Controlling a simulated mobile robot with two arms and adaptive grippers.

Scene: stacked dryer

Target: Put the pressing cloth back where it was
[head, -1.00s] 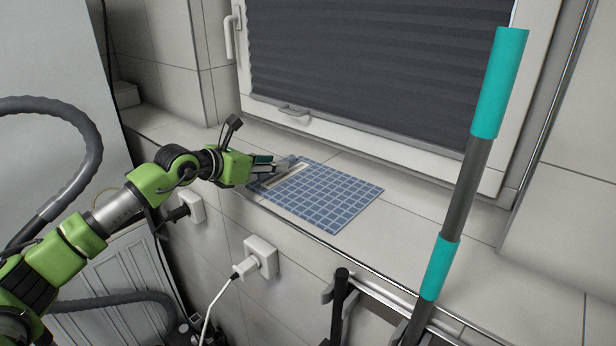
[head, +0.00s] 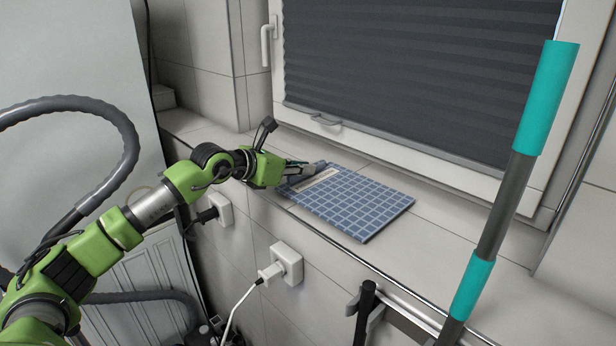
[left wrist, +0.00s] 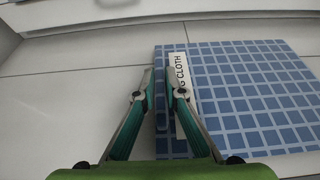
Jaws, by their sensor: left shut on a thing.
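The pressing cloth (head: 362,203) is a blue square with a pale grid and a light label strip along its left side. It lies on or just above the tiled windowsill (head: 440,215); I cannot tell which. In the left wrist view the cloth (left wrist: 245,95) is on the right, with part of its label readable as "G CLOTH". My left gripper (head: 312,170) reaches in from the left and is shut on the cloth's left edge. Its fingertips also show in the left wrist view (left wrist: 163,82), one on each side of that edge. My right gripper is not in view.
A window with a dark pleated blind (head: 420,70) stands behind the sill. A pole with turquoise grips (head: 546,98) rises at the right front. A socket with a white plug (head: 286,263) is on the wall below. The sill right of the cloth is clear.

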